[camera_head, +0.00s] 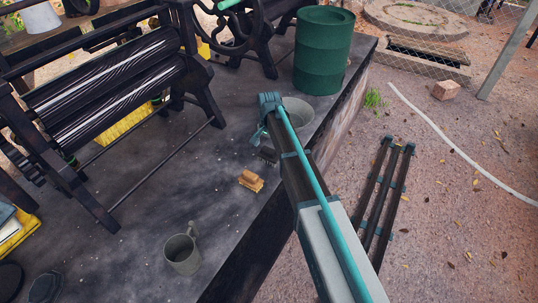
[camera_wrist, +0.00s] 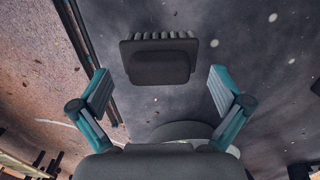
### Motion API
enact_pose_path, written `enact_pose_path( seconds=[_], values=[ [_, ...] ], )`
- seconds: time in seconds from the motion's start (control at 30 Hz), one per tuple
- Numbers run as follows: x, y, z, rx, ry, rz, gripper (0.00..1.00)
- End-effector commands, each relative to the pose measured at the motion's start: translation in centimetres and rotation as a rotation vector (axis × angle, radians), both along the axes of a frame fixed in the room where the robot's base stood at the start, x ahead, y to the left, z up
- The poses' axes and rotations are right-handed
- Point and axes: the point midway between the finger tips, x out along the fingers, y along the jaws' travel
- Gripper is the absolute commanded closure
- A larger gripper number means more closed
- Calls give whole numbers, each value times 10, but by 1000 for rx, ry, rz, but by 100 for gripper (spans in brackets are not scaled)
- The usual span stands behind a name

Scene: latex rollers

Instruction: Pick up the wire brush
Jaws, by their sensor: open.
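A dark grey brush (camera_wrist: 158,62) with a row of pale bristles along its far edge lies on the dark platform, near the upper middle of the wrist view. It looks like the wire brush. In the head view it seems to be the small dark shape (camera_head: 268,154) beside my arm, partly hidden by it. My gripper (camera_wrist: 158,74) is open and empty, one teal finger to each side of the brush, with gaps on both sides. In the head view my gripper (camera_head: 259,137) is over the platform; most of it is hidden by my arm.
A yellowish block-like item (camera_head: 250,182) lies close by on the platform (camera_head: 190,185). A grey bowl (camera_head: 299,111), a grey mug (camera_head: 182,252) and a green drum (camera_head: 322,50) stand around. Black roller machines (camera_head: 105,85) fill the left. The platform edge drops off at right.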

Motion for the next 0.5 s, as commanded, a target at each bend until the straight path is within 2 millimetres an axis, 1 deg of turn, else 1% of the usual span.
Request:
enact_pose_path(
  seconds=[0.2, 0.3, 0.5],
  values=[
    [0, -1, -24, 0, 1, 0, 0],
    [0, -1, -32, 0, 1, 0, 0],
    [0, -1, -37, 0, -1, 0, 0]
  ],
)
